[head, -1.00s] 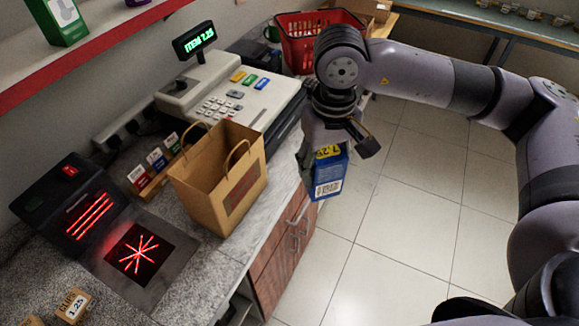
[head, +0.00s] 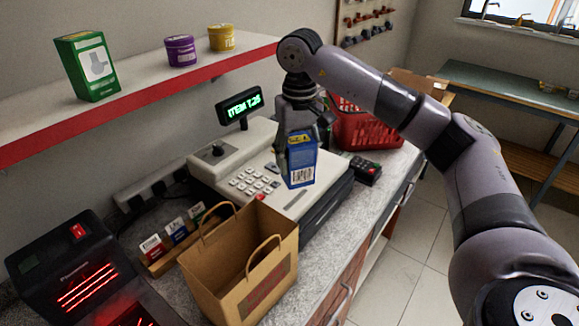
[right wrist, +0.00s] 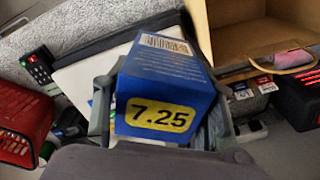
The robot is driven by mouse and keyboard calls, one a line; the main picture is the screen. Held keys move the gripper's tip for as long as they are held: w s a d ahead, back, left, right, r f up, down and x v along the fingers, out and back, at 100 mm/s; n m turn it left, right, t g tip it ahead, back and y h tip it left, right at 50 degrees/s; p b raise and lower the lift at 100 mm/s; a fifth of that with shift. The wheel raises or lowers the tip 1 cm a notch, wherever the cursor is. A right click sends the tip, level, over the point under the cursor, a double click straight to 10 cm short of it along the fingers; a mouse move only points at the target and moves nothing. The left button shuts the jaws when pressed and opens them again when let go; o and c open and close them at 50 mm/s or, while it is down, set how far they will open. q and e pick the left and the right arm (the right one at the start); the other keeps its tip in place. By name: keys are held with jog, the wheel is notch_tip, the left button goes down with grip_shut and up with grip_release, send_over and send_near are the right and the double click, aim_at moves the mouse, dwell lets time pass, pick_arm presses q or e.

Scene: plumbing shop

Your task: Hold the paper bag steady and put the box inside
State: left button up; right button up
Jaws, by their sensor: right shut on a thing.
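A blue box (head: 302,163) with a barcode and a yellow price label hangs in my right gripper (head: 298,140), above the cash register. In the right wrist view the box (right wrist: 167,90) shows its "7.25" label between the two fingers (right wrist: 160,115). The brown paper bag (head: 240,270) stands upright and open on the counter, nearer to me and left of the box. The bag (right wrist: 245,40) also shows at the top of the right wrist view, apart from the box. My left gripper is not in view.
The cash register (head: 255,180) with a lit display (head: 241,104) stands behind the bag. A scanner (head: 75,270) is at the left. A red basket (head: 365,125) is at the back. A red-edged shelf (head: 150,90) overhangs the left side.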

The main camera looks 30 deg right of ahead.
jog(key=s+a+f+b, duration=0.1)
jog(key=s+a, duration=0.3)
jog(key=a, duration=0.9)
jog(key=shift+a+f+b, duration=0.2)
jog(key=shift+f+b, duration=0.15)
jog(key=shift+f, duration=0.15)
jog(key=shift+s, duration=0.1)
